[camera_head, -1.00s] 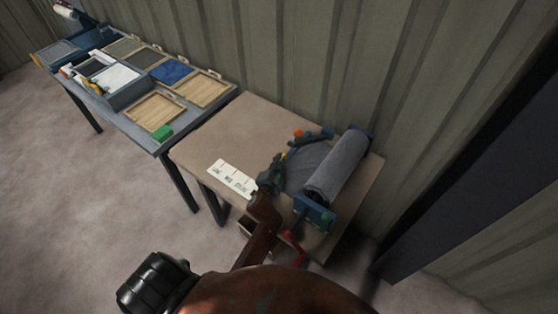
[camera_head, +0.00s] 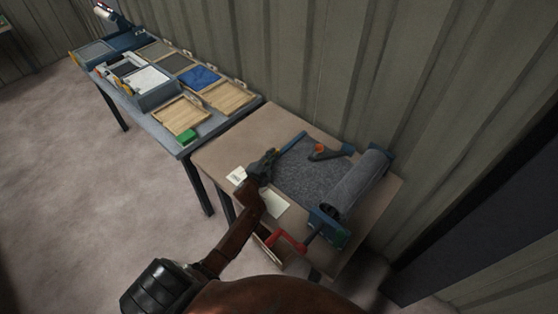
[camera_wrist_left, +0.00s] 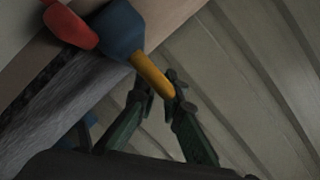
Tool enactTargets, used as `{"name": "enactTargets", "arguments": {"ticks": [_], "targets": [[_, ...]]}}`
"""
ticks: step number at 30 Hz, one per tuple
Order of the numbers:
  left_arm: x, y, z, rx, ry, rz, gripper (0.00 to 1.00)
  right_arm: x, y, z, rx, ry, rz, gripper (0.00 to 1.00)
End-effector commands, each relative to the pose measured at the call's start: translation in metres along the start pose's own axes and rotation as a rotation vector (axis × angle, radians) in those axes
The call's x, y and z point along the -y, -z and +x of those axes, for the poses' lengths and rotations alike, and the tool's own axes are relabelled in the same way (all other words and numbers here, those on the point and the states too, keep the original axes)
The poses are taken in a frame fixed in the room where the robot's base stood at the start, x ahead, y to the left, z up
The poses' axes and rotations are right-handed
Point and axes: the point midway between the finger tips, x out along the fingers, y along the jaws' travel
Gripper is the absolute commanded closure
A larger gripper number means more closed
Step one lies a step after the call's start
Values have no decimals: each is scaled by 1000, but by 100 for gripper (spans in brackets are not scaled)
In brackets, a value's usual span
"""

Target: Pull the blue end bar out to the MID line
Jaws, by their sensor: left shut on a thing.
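The blue end bar (camera_head: 291,143) lies at the free edge of a grey sheet (camera_head: 312,178), which runs flat from the grey roll (camera_head: 361,181). My left gripper (camera_head: 264,163) is shut at the bar's near end. In the left wrist view the fingers (camera_wrist_left: 164,92) close around a yellow grip (camera_wrist_left: 152,74) that joins a blue part (camera_wrist_left: 117,29). A white card with line marks (camera_head: 236,176) lies by the table's front edge. My left arm covers its middle, so the MID line is hidden. My right gripper is not in view.
A blue tool with an orange knob (camera_head: 319,148) is at the back of the table (camera_head: 228,143). A second table with trays (camera_head: 180,115) and a green block (camera_head: 187,136) stands left. The corrugated wall is close behind.

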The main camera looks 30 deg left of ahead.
Motion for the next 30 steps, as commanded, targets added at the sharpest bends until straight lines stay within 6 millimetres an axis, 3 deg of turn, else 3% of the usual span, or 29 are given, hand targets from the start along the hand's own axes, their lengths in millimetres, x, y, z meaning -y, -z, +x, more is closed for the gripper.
{"name": "enactTargets", "arguments": {"ticks": [9,10,13,22,26,30], "targets": [[2,-2,0,2,2,-1,100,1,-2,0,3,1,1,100],[2,-2,0,2,2,-1,91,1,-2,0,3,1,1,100],[2,-2,0,1,1,-1,84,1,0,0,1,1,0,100],[1,-2,-1,1,0,-1,84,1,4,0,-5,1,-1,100],[0,-3,-13,2,0,0,84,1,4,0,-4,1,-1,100],[0,-2,-40,1,-1,0,84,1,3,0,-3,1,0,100]]}}
